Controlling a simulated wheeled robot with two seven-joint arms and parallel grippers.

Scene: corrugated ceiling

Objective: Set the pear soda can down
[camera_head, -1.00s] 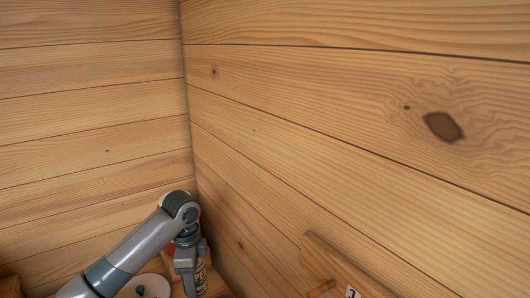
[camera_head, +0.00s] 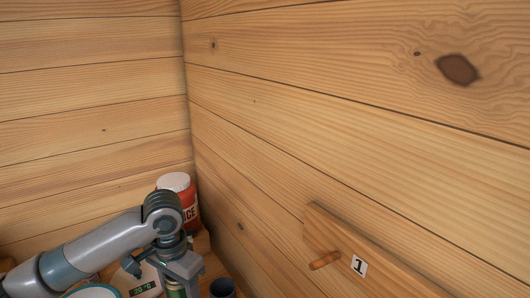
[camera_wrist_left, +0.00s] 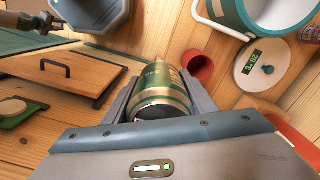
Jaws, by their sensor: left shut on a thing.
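The pear soda can (camera_wrist_left: 162,90) is green with a gold band and sits between the two fingers of my left gripper (camera_wrist_left: 160,100) in the left wrist view. The fingers are shut on its sides. In the head view my left gripper (camera_head: 182,272) is low in the picture, and a green part of the can (camera_head: 175,289) shows under it. I cannot tell whether the can's base touches the wooden surface (camera_wrist_left: 150,25).
A red jar with a white lid (camera_head: 180,200) stands behind my gripper near the corner. A dark cup (camera_head: 222,289) is just right of it.

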